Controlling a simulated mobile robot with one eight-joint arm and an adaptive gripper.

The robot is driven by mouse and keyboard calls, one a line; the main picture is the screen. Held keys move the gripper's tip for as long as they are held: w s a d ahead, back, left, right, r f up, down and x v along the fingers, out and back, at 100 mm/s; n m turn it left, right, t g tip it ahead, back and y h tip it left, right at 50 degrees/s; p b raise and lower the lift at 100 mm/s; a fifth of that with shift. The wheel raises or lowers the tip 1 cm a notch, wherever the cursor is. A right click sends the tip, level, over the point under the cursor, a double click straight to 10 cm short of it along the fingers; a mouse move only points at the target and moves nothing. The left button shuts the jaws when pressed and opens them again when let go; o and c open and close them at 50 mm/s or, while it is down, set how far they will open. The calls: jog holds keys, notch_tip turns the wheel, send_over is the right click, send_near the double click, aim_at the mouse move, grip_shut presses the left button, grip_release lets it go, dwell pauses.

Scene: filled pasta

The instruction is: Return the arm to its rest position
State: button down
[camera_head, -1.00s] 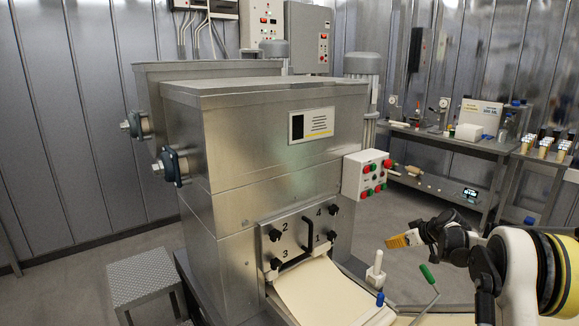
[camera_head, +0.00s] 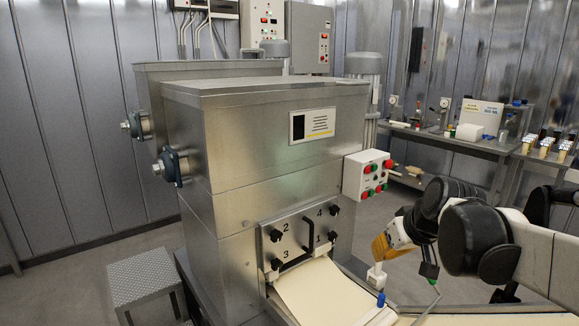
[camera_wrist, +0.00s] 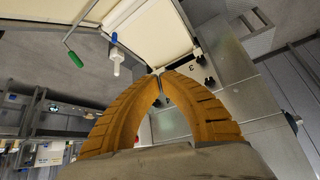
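My gripper (camera_head: 380,248) has ochre fingers and points down and left, in front of the machine's lower right side and above the pasta sheet outlet. In the wrist view its two curved fingers (camera_wrist: 160,72) meet at the tips, with nothing seen between them. My arm comes in from the right edge of the head view and is bent, not folded away. The steel machine (camera_head: 265,135) stands left of my gripper. Its numbered plate (camera_head: 297,240) also shows in the wrist view (camera_wrist: 190,70), beyond the fingertips.
A pale dough sheet (camera_head: 318,292) slopes out below the plate. A white-handled part (camera_wrist: 113,60) and a green-handled lever (camera_wrist: 75,60) stand beside it, close to my gripper. A button box (camera_head: 367,175) juts from the machine. A workbench (camera_head: 455,142) stands behind right.

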jog(key=s+a+f+m+h, duration=0.1)
jog(key=s+f, duration=0.2)
jog(key=s, duration=0.7)
jog(key=s+a+f+m, duration=0.1)
jog(key=s+f, duration=0.2)
jog(key=s, duration=0.8)
jog(key=shift+h, duration=0.4)
